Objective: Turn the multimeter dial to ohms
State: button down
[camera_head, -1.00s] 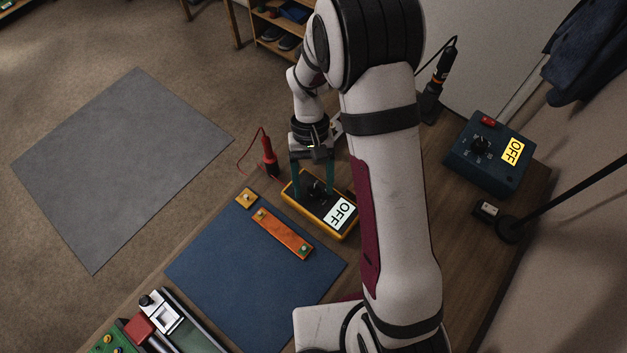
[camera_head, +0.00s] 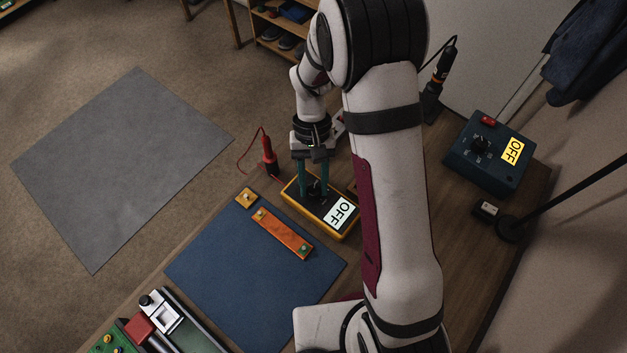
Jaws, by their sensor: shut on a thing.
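The yellow multimeter (camera_head: 346,233) lies on the wooden bench, and its white screen (camera_head: 341,213) reads OFF. Its black dial (camera_head: 314,190) is on the end away from the screen. My gripper (camera_head: 313,191) points down over the meter with its two teal fingers shut on the dial, one on each side. The fingers partly hide the dial, so I cannot read its pointer or the marks around it.
A red probe (camera_head: 269,158) with a wire stands behind the meter. A blue mat (camera_head: 250,285) with an orange strip (camera_head: 283,234) lies in front to the left. A dark blue box (camera_head: 490,155) with its own knob and a yellow OFF label stands at right.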

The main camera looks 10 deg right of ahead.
jog(key=m+y, duration=0.1)
jog(key=m, duration=0.2)
jog(key=m+y, duration=0.1)
jog(key=m, duration=0.1)
jog(key=shift+d+m+t, duration=0.15)
jog(key=shift+m+t, duration=0.25)
jog(key=m, duration=0.3)
jog(key=m+t+y, duration=0.1)
jog(key=m, duration=0.2)
jog(key=shift+s+d+t+y, duration=0.1)
jog(key=shift+s+t+y, duration=0.05)
jog(key=shift+t+y, duration=0.15)
jog(key=m+t, duration=0.1)
jog(key=m, duration=0.2)
jog(key=m+t, duration=0.1)
jog(key=m, duration=0.1)
jog(key=shift+s+m, duration=0.2)
jog(key=shift+m, duration=0.2)
jog(key=m+t, duration=0.2)
jog(key=m, duration=0.3)
jog(key=shift+s+m, duration=0.1)
jog(key=shift+m, duration=0.2)
jog(key=c, duration=0.5)
grip_release()
